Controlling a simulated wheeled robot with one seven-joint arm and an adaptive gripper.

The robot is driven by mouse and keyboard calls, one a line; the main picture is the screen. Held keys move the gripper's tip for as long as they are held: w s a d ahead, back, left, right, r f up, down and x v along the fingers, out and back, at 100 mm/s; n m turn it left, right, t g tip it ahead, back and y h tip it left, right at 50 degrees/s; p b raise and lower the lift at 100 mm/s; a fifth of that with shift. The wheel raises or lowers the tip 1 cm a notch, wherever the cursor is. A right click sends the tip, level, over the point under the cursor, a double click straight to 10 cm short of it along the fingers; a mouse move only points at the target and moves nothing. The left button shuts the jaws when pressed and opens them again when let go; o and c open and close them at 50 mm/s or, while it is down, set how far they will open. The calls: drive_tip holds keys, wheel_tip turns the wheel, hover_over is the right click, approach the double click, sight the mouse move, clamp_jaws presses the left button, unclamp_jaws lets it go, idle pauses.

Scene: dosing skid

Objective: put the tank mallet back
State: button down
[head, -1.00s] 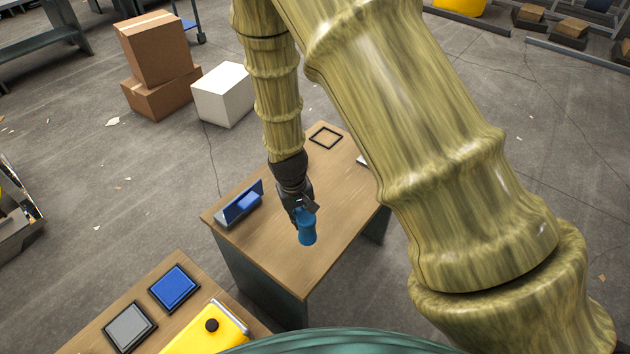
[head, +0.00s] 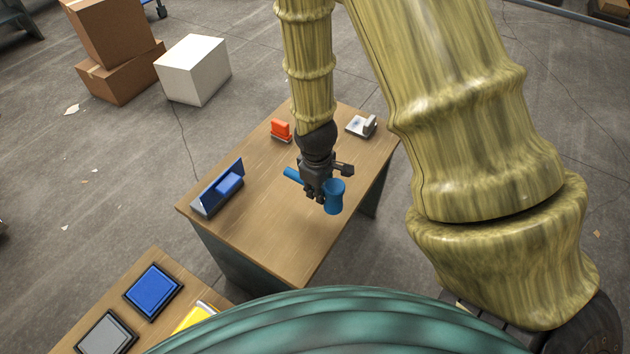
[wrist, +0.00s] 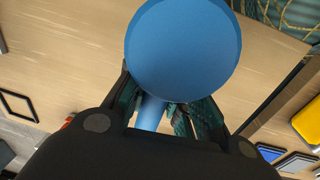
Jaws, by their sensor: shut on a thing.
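The tank mallet is blue, with a round head (head: 334,196) and a blue handle (head: 293,174). My gripper (head: 319,189) is shut on the handle close to the head, above the wooden table (head: 265,235). The handle sticks out to the left behind the fingers. In the wrist view, the round face of the mallet head (wrist: 182,48) fills the top middle, and part of the handle (wrist: 150,113) shows between the fingers. A black square outline (wrist: 17,105) lies on the table at the left of the wrist view; my arm seems to cover it in the head view.
A blue angled stand (head: 219,188) is at the table's left edge. A red-orange item (head: 281,130) and a pale grey item (head: 361,126) are at the far end. A second table holds a blue pad (head: 153,291), a grey pad (head: 107,333) and a yellow thing (head: 196,317). The near tabletop is clear.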

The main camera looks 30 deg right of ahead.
drive_tip(key=w+d, duration=0.1)
drive_tip(key=w, duration=0.4)
drive_tip(key=w+d+f+p, duration=0.1)
drive_tip(key=w, duration=0.9)
drive_tip(key=shift+w+d+f, duration=0.15)
drive_tip(key=shift+d+f, duration=0.2)
drive_tip(key=shift+d, duration=0.05)
drive_tip(key=shift+w+f+p, duration=0.1)
drive_tip(key=shift+f+p, duration=0.25)
drive_tip(key=shift+f, duration=1.4)
drive_tip(key=c, duration=1.3)
unclamp_jaws()
drive_tip(key=shift+f, duration=0.1)
drive_tip(key=shift+o, duration=0.2)
wheel_tip(320, 180, up, 12)
drive_tip(key=shift+s+a, duration=0.45)
